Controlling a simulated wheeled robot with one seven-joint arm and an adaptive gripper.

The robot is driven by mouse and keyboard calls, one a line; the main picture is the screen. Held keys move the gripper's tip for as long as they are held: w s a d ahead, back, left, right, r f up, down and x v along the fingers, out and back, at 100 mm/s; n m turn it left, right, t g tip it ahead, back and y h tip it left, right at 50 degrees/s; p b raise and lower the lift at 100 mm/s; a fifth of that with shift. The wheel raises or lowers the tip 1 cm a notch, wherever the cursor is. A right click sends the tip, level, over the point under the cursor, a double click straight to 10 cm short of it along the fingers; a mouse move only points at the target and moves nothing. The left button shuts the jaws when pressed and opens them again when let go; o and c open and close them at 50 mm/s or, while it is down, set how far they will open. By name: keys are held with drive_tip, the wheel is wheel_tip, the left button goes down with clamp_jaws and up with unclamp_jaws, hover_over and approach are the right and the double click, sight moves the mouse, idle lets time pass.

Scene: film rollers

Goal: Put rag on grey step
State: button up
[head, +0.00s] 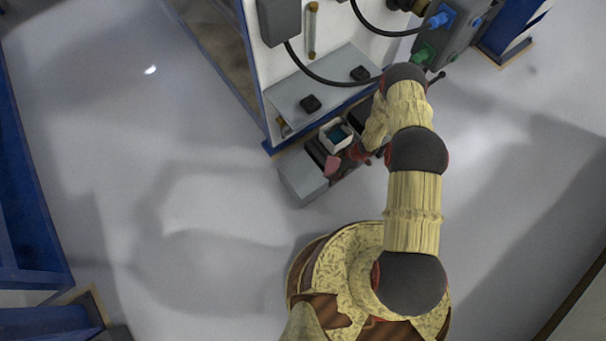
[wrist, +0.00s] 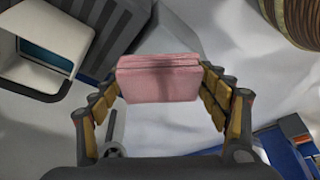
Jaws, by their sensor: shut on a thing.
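The rag (wrist: 160,80) is a folded pink cloth held between the two fingers of my gripper (wrist: 161,88) in the wrist view. In the head view the rag (head: 332,166) is a small pink patch at the tip of my gripper (head: 347,160). The grey step (head: 303,180) is a light grey block on the floor, just left of and below the rag in the head view. In the wrist view a grey surface that looks like the step (wrist: 168,32) lies behind the rag, partly hidden by it. I see no contact between rag and step.
A white and blue machine frame (head: 255,80) rises behind, with a cable and grey boxes. The floor left of the step is clear.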

drive_tip(key=shift+s+f, duration=0.25)
drive_tip(key=shift+f, duration=0.25)
drive_tip(key=shift+a+f+n, duration=0.2)
drive_tip(key=shift+f+n, duration=0.05)
drive_tip(key=shift+n, duration=0.05)
drive_tip(key=b, duration=0.4)
approach(302, 174)
drive_tip(key=shift+w+a+f+b, duration=0.15)
drive_tip(key=shift+a+f+b, duration=0.25)
drive_tip(key=shift+f+b, duration=0.1)
drive_tip(key=shift+w+a+f+b, duration=0.2)
drive_tip(key=shift+a+f+b, duration=0.15)
drive_tip(key=shift+f+b, duration=0.15)
drive_tip(key=shift+d+b+x, duration=0.15)
drive_tip(key=shift+b+x, duration=0.25)
drive_tip(key=shift+x, duration=0.5)
drive_tip(key=shift+d+b+x, duration=0.2)
drive_tip(key=shift+b+x, duration=0.15)
drive_tip(key=shift+x, duration=0.5)
drive_tip(key=shift+s+f, duration=0.1)
drive_tip(key=shift+f, duration=0.05)
drive_tip(key=shift+f, duration=0.15)
drive_tip(key=o, duration=1.1)
drive_tip(key=shift+o, duration=0.2)
